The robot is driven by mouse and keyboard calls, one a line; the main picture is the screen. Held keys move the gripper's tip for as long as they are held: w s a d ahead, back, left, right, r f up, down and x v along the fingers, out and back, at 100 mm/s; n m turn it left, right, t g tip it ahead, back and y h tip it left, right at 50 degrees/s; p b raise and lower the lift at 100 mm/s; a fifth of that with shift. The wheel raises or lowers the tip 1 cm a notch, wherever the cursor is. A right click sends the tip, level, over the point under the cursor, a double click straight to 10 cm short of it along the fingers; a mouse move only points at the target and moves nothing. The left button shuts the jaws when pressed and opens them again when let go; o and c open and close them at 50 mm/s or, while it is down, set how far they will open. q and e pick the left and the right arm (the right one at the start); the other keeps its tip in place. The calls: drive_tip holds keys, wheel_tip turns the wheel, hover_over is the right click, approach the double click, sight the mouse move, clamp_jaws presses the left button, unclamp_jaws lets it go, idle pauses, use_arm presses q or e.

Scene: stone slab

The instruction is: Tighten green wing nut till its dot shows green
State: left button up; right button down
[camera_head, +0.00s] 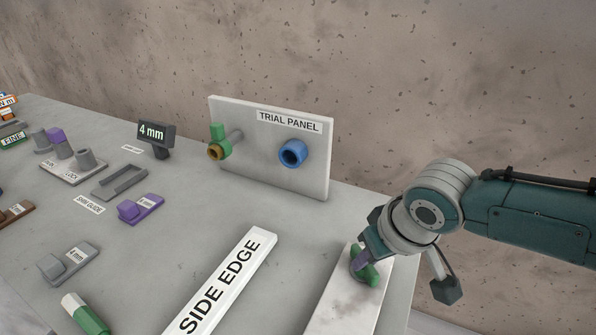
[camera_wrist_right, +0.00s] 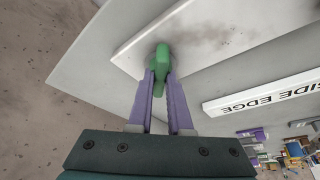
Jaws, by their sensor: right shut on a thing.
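A green wing nut (camera_head: 367,275) sits on the pale stone slab (camera_head: 335,308) at the right front of the table. My right gripper (camera_head: 362,258) comes down on it from above. In the right wrist view, the two purple fingers (camera_wrist_right: 161,85) are shut on the green wing nut (camera_wrist_right: 161,55), one on each side. The fingers hide part of the nut, and no coloured dot on it can be made out. My left gripper is in neither view.
An upright trial panel (camera_head: 260,170) at the back carries a green winged part (camera_head: 219,135) and a blue ring (camera_head: 293,153). A "SIDE EDGE" bar (camera_head: 225,285) lies left of the slab. A 4 mm display (camera_head: 152,133) and several small blocks stand farther left.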

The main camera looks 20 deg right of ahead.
idle(0.3)
drive_tip(key=c, duration=0.8)
unclamp_jaws()
drive_tip(key=shift+c, duration=0.2)
drive_tip(key=shift+s+r, duration=0.15)
drive_tip(key=shift+r, duration=0.2)
drive_tip(key=p+v, duration=0.4)
drive_tip(key=v, duration=0.5)
drive_tip(key=shift+s, duration=0.1)
